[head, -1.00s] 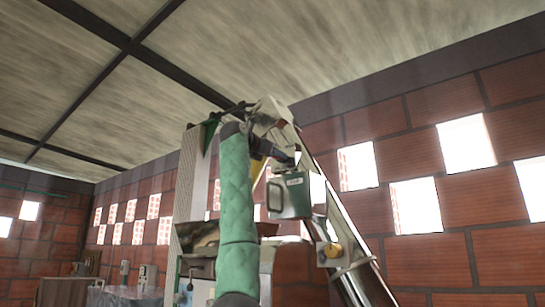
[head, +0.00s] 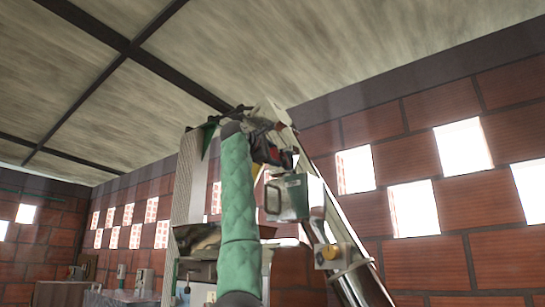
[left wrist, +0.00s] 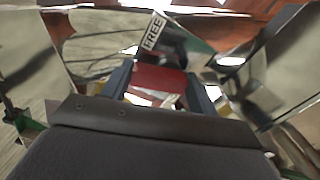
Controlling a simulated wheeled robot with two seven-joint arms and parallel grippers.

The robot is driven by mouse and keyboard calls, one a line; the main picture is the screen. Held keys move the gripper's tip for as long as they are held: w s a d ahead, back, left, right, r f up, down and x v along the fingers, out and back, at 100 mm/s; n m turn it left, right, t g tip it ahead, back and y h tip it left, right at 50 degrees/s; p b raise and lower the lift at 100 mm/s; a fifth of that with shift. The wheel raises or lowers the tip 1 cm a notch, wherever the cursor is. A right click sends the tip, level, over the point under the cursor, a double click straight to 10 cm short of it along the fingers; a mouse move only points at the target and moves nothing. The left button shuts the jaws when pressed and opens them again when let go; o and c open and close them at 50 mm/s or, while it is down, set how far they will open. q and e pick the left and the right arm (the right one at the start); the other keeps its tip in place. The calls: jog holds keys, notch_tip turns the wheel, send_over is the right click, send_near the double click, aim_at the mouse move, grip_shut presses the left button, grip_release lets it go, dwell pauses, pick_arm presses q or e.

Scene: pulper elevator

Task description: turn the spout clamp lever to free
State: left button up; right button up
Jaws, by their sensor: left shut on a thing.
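The red spout clamp lever (left wrist: 160,78) shows in the left wrist view between the two dark fingers of my left gripper (left wrist: 160,88). The gripper is shut on it. A white label reading FREE (left wrist: 153,32) is just beyond the lever on the shiny metal. In the head view my left gripper (head: 268,150) is high at the elevator's top end, partly hidden by my green-sleeved arm. Red shows beside it there, but the lever's exact angle is unclear. My right gripper is in neither view.
The sloping metal elevator tube (head: 342,225) runs down to the right. A brick wall (head: 425,255) stands behind.

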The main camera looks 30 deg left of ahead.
pick_arm(q)
jog(key=shift+d+f+m, duration=0.1)
jog(key=shift+m, duration=0.9)
jog(key=shift+d+m, duration=0.1)
jog(key=shift+m, duration=0.4)
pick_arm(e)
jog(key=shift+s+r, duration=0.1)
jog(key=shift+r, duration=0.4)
pick_arm(q)
jog(key=shift+f, duration=0.1)
jog(key=shift+w, duration=0.1)
jog(key=o, duration=1)
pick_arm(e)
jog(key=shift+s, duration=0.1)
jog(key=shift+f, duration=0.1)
